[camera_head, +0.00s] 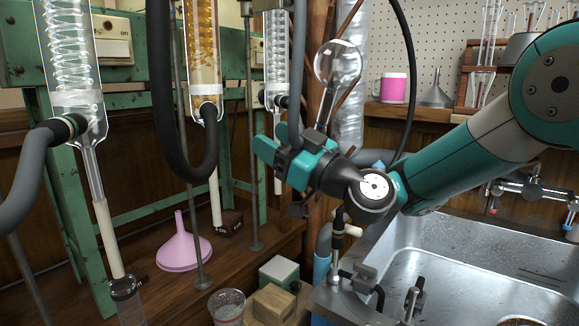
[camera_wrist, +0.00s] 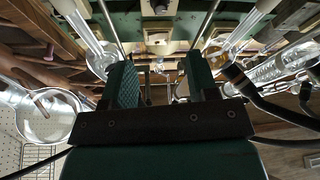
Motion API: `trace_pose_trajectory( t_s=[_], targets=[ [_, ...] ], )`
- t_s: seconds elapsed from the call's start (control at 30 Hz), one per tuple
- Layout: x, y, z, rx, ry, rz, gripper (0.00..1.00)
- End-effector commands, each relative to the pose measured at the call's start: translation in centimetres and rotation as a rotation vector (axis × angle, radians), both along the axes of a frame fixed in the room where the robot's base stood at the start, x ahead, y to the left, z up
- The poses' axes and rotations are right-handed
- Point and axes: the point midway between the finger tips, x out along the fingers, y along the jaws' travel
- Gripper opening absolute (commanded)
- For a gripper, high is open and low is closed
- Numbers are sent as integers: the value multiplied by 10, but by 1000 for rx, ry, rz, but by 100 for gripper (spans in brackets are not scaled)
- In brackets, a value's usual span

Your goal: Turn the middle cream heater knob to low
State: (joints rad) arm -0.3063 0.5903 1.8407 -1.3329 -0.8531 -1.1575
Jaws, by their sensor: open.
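A cream heater panel (camera_head: 113,47) marked "on" is fixed to the green frame at the upper left. Another cream panel (camera_head: 258,57) shows partly, behind the glassware. I cannot tell for sure which panel bears the middle knob, and its setting is not readable. My gripper (camera_head: 277,143) is open and empty, raised in front of the rig and pointing left. In the wrist view, a cream panel (camera_wrist: 158,41) shows beyond and between the parted fingers of my gripper (camera_wrist: 161,78); they are apart from it.
A round glass flask (camera_head: 340,65) is close behind my gripper. A pink funnel (camera_head: 182,248) stands on the wooden bench. A steel sink (camera_head: 465,255) is at the right.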

Motion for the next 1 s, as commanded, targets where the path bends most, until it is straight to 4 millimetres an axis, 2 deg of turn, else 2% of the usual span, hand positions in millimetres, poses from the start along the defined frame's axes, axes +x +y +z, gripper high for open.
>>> trace_pose_trajectory(
  t_s=[0.03, 0.23, 0.67, 0.77, 0.87, 0.93, 1.0],
  targets=[
    [-4, -8, -7, 1, 0, -2, 54],
    [-13, -23, -12, 0, -1, 0, 54],
    [-19, -24, -11, -16, 5, 16, 54],
    [-38, -18, -12, -90, 46, 83, 54],
    [-75, -14, -25, -249, 162, 187, 54],
    [-106, -21, -45, -402, 305, 242, 54],
    [-137, -37, -69, -555, 482, 259, 54]
  ],
)
